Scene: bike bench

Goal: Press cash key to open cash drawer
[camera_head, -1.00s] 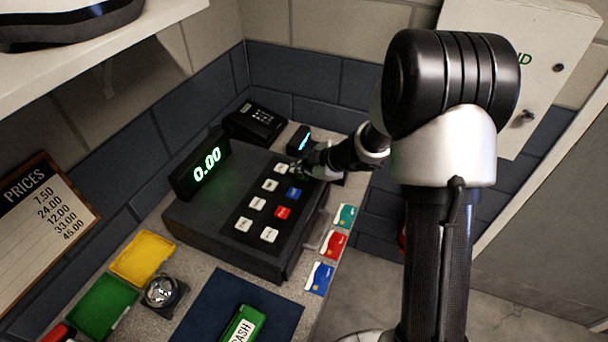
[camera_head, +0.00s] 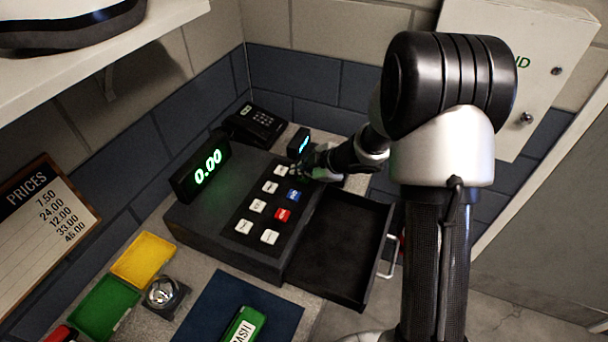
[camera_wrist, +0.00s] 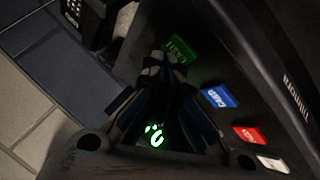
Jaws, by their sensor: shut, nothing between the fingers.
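The black cash register (camera_head: 210,225) has a sloped keypad and a green display (camera_head: 208,168) reading 0.00. Its drawer (camera_head: 345,245) stands open to the right, looking empty, with a light handle (camera_head: 390,258) at its front. In the wrist view, the green CASH key (camera_wrist: 181,48) lies right beside my fingertips; blue CARD (camera_wrist: 219,97) and red (camera_wrist: 251,136) keys follow in line. My gripper (camera_head: 302,172) is shut and empty at the far end of the keypad, hiding the green key in the head view. Its fingertips (camera_wrist: 163,62) look very close to that key; contact cannot be told.
A card terminal (camera_head: 257,122) stands behind the register. A yellow tray (camera_head: 143,258), a green tray (camera_head: 104,305) and a bell (camera_head: 163,293) are at the front left.

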